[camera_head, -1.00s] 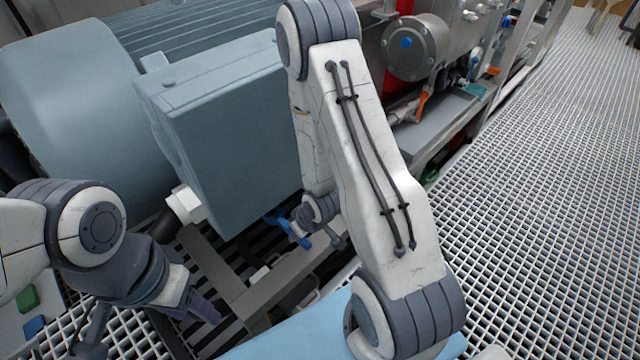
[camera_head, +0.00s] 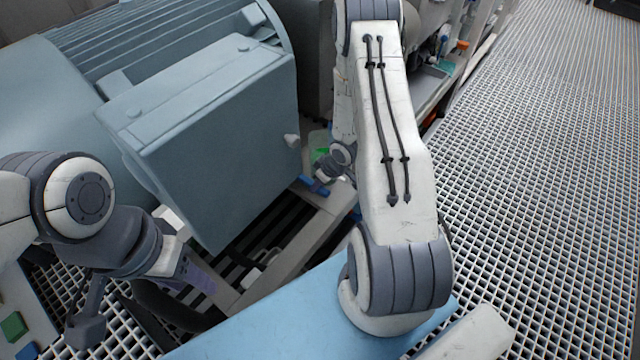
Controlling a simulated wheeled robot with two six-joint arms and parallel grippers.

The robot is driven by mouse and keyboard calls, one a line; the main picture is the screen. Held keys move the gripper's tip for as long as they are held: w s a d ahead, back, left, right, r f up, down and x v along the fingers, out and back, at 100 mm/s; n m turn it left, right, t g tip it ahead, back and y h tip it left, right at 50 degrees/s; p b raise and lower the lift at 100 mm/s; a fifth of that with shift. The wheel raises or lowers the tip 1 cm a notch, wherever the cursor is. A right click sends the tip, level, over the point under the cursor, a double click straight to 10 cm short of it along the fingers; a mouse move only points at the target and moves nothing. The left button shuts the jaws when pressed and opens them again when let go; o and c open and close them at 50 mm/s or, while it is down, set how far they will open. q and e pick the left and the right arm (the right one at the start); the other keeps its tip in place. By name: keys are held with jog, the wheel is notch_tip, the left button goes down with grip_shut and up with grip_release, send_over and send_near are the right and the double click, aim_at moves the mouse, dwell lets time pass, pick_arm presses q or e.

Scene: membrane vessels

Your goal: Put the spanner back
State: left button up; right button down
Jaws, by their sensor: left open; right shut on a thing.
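My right gripper (camera_head: 330,168) is small and partly hidden behind my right arm, beside the lower right corner of the grey-blue motor's box. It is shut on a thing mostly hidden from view. A blue piece (camera_head: 308,185) shows right at the gripper and may be the spanner; its full shape cannot be made out. My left gripper (camera_head: 145,305) is open and empty at the lower left, its two fingers spread apart above the floor grating. The spanner's holder cannot be made out.
The large grey-blue motor (camera_head: 70,110) with its box (camera_head: 215,145) fills the upper left. A pale frame beam (camera_head: 300,235) runs below it. Small green and blue blocks (camera_head: 14,326) lie at the lower left. Open floor grating (camera_head: 540,180) fills the right.

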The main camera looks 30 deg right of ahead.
jog(key=shift+w+f+b, duration=0.1)
jog(key=shift+f+b, duration=1.8)
jog(key=shift+b, duration=0.1)
jog(key=shift+r, duration=0.15)
jog(key=c, duration=0.9)
grip_release()
jog(key=p+v, duration=0.6)
jog(key=v, duration=0.6)
